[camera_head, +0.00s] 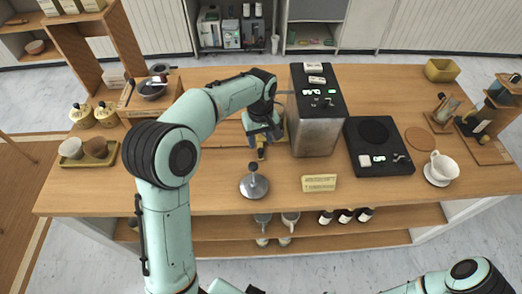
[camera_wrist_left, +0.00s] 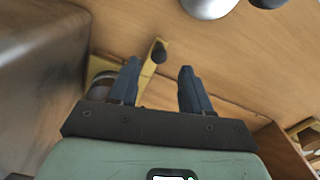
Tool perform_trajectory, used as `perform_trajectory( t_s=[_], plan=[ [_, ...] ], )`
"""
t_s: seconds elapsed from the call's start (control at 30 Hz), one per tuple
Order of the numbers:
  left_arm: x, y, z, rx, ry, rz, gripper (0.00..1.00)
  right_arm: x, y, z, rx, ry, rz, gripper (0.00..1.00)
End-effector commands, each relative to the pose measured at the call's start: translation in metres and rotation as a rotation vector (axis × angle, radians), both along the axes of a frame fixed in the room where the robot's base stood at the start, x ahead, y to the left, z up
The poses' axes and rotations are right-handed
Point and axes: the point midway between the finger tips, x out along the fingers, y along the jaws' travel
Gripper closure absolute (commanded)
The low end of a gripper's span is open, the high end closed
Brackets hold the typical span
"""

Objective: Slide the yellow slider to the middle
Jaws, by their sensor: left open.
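A yellow part with a dark round tip, which looks like the yellow slider, shows in the left wrist view (camera_wrist_left: 150,66) and just past my gripper in the head view (camera_head: 261,154). My left gripper (camera_head: 262,142) is over the counter left of the tall metal machine. It is open, and in the left wrist view its two dark fingers (camera_wrist_left: 158,72) point toward the yellow part, which lies between them, nearer the left finger. I cannot tell whether they touch. The gripper hides part of the yellow piece and its base. My right gripper is out of view.
The metal machine (camera_head: 317,130) stands close right of the left gripper. A black scale (camera_head: 379,147) is farther right. The wooden counter (camera_head: 215,196) is clear toward the front left.

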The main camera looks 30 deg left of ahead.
Motion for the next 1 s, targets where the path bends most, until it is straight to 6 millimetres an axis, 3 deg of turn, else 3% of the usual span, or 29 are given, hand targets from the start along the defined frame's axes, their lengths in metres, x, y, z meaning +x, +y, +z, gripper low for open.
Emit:
perform_trajectory(
  t_s=[0.1, 0.3, 0.73, 0.77, 0.9, 1.0],
  plan=[
    [-0.001, 0.000, -0.026, 0.000, 0.004, 0.000, 0.52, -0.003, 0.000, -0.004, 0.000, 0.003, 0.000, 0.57],
    [0.000, 0.000, -0.053, 0.000, 0.001, 0.001, 0.52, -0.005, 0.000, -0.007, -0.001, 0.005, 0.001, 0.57],
    [0.000, 0.000, -0.063, 0.000, -0.001, 0.000, 0.52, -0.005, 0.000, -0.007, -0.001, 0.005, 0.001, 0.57],
    [0.000, 0.000, -0.063, 0.000, -0.001, 0.000, 0.58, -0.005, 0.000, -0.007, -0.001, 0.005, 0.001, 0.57],
    [0.000, 0.000, -0.063, 0.000, -0.001, 0.000, 1.00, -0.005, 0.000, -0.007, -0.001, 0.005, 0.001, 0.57],
    [0.000, 0.000, -0.062, 0.000, -0.001, 0.000, 1.00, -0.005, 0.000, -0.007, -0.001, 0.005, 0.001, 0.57]
  ],
)
